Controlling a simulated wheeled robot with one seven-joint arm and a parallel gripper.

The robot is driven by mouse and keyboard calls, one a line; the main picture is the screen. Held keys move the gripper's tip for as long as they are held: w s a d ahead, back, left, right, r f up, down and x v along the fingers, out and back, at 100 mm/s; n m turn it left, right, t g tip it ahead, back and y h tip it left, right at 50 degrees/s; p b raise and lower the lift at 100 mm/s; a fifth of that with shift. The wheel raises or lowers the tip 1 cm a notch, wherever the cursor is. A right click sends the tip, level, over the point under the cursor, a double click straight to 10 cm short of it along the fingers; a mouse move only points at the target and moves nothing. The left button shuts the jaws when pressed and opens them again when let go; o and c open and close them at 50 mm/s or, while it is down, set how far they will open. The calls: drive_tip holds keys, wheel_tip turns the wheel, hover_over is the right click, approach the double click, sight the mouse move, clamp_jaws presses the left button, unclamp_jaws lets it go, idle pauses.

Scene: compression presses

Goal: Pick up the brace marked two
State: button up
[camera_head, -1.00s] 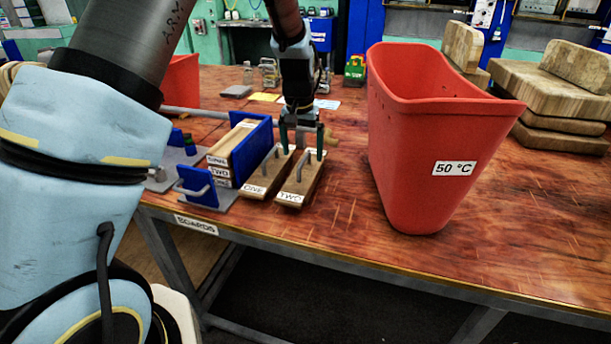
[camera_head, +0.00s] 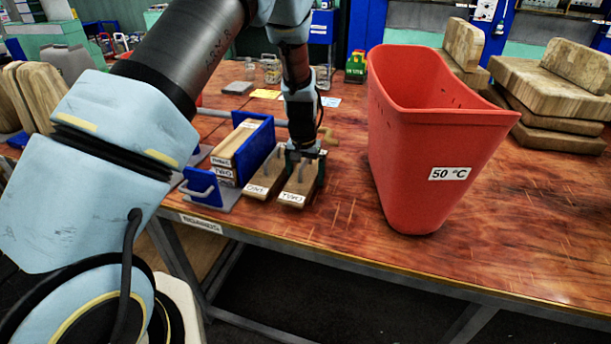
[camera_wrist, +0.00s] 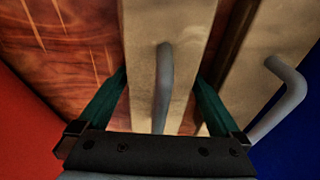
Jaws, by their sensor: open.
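The brace marked two (camera_head: 298,193) is a wooden block with a grey handle and a white TWO label. It lies on the table, left of the red bin. In the wrist view, its wood (camera_wrist: 143,40) and upright handle (camera_wrist: 163,85) show between my fingers. My gripper (camera_head: 305,168) is low over this brace and open, with a green finger on each side of the handle (camera_wrist: 160,100). I cannot tell whether the fingers touch the wood. The brace marked ONE (camera_head: 258,188) lies just left of it; its handle (camera_wrist: 285,98) shows at right in the wrist view.
A red bin (camera_head: 420,140) marked 50 °C stands close on the right. A blue holder (camera_head: 255,150) with stacked labelled boards stands on the left. Wooden boards (camera_head: 550,85) are piled at the back right. The table front (camera_head: 330,220) is clear.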

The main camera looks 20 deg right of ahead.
drive_tip(key=shift+c, duration=0.2)
clamp_jaws()
idle(0.5)
